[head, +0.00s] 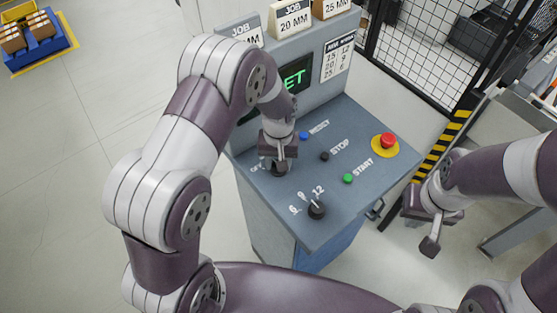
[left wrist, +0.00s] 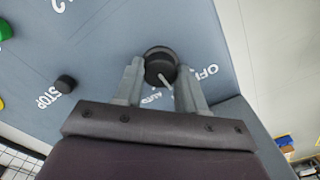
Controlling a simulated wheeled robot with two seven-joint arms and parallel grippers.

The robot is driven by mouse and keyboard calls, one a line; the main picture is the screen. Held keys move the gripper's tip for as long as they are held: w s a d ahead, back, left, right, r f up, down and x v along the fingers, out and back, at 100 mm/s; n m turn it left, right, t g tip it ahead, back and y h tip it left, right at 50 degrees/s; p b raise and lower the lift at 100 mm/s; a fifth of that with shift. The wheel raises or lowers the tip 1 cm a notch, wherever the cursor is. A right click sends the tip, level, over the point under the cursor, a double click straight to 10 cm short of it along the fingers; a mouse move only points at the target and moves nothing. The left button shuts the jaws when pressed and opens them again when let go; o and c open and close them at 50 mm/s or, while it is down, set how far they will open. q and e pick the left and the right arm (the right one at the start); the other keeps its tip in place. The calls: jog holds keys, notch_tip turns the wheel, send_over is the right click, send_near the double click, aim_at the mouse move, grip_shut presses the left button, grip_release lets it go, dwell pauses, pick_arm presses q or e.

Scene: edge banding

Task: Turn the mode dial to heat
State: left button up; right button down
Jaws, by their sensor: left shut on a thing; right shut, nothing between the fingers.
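The mode dial (left wrist: 160,68) is a round black knob with a pale pointer line, on the blue-grey console panel (head: 330,185). In the left wrist view, "OFF" is printed to its right and another, partly hidden label lies below it. My left gripper (left wrist: 162,85) is shut on the dial, one finger on each side. In the head view the left gripper (head: 279,167) is over the panel's left side and hides most of the dial. My right gripper (head: 430,246) is shut and empty, off the console's right side.
The panel also has a second black knob (head: 317,209) marked 6, 9, 12, a blue button (head: 304,135), a black STOP button (head: 325,156), a green START button (head: 348,178) and a red emergency button (head: 388,140). A display (head: 296,77) stands behind. A mesh fence (head: 425,45) is at back right.

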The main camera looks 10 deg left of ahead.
pick_arm(q)
jog(key=shift+w+r, duration=0.1)
dwell(0.3)
jog(key=o, duration=0.9)
jog(key=shift+o, duration=0.8)
notch_tip(320, 180, up, 13)
jog(key=b, duration=0.3)
